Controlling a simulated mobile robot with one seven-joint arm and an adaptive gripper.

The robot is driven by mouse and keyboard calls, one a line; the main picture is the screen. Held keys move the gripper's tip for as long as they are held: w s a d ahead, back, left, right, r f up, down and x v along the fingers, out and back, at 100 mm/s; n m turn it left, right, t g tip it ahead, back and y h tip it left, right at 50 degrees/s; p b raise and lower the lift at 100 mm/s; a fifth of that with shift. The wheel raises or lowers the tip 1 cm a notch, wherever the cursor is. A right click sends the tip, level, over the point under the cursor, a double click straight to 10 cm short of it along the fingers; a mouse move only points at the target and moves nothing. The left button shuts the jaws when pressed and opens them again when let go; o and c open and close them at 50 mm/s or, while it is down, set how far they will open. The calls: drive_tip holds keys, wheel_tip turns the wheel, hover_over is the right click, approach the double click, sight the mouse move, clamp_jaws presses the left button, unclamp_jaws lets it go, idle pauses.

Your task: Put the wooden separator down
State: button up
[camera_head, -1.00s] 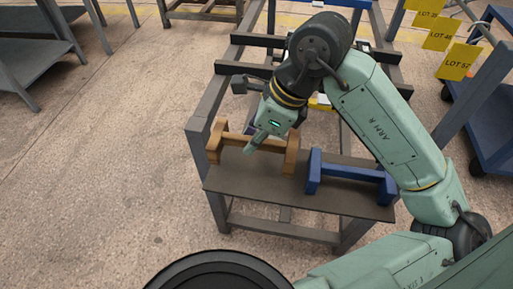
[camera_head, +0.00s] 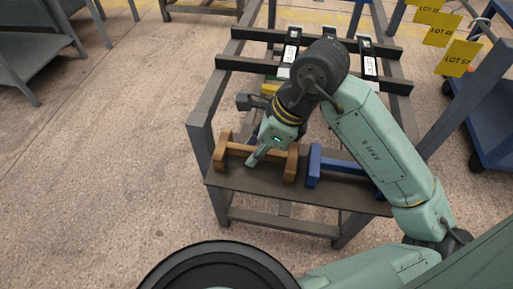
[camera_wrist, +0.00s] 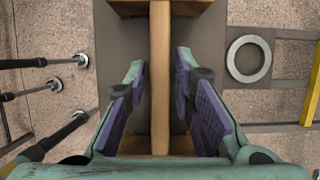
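The wooden separator (camera_head: 247,150), a brown bar with a block at each end, appears to rest on the dark shelf (camera_head: 300,197) at the near end of the rack. My gripper (camera_head: 254,160) is down at its bar in the head view. In the wrist view the separator's bar (camera_wrist: 160,75) runs lengthwise between the two fingers of my gripper (camera_wrist: 160,75). The fingers are apart, with a narrow gap on each side of the bar. The wrist view crops the far end block, and my gripper covers part of the near one.
A blue separator (camera_head: 313,166) stands just right on the same shelf, partly behind my arm. Two dark crossbars (camera_head: 240,66) span the rack behind, with black labelled parts (camera_head: 369,64) on them. A grey ring (camera_wrist: 249,58) shows in the wrist view. A blue cart (camera_head: 485,125) stands at right.

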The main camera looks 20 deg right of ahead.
drive_tip(key=shift+o, duration=0.8)
drive_tip(key=shift+r, duration=0.1)
drive_tip(key=shift+r+p, duration=0.2)
drive_tip(key=shift+p, duration=0.2)
drive_tip(key=b+v, duration=0.1)
drive_tip(key=v, duration=1)
drive_tip(key=shift+s+d+r+b, duration=0.2)
drive_tip(key=shift+r+b, duration=0.1)
drive_tip(key=shift+b, duration=0.05)
drive_tip(key=shift+a, duration=0.1)
